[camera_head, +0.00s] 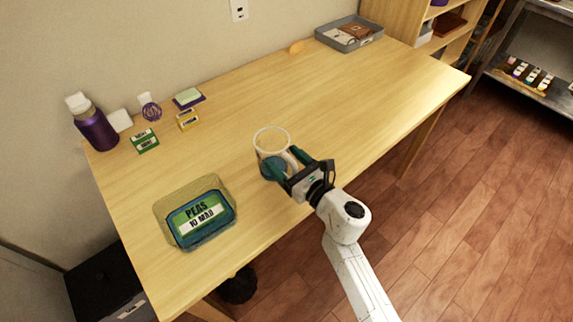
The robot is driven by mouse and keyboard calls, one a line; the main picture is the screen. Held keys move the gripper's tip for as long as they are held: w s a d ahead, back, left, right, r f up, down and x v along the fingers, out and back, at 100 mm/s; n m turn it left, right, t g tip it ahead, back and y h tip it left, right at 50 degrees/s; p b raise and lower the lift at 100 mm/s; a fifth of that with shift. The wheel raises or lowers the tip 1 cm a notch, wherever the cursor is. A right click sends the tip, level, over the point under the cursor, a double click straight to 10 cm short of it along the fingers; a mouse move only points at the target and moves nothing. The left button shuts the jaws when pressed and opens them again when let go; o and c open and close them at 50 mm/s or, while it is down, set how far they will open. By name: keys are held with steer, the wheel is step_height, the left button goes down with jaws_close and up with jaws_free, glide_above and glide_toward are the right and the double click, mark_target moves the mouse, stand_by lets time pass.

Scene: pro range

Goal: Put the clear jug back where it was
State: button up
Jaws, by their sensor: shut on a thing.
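The clear jug (271,139) is in the middle of the table, near its front edge. It is see-through, with a pale round rim at the top and a whitish handle on its right. A blue patch shows low in it. My gripper (286,166) reaches in from the lower right, with dark green fingers at the jug's near side and handle. It is shut on the jug. The fingers hide part of the jug's lower side. I cannot tell whether the jug's base touches the table.
A tub labelled peas (203,217) lies on a tan mat (164,209) at the front left. A purple bottle (96,131) and several small boxes stand at the back left. A grey tray (349,35) is at the back right.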

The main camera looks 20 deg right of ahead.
steer(key=shift+f, duration=0.15)
steer(key=shift+f, duration=0.15)
steer(key=o, duration=1.7)
steer(key=shift+c, duration=0.2)
steer(key=shift+r, duration=0.3)
steer(key=v, duration=1.2)
steer(key=shift+a, duration=0.1)
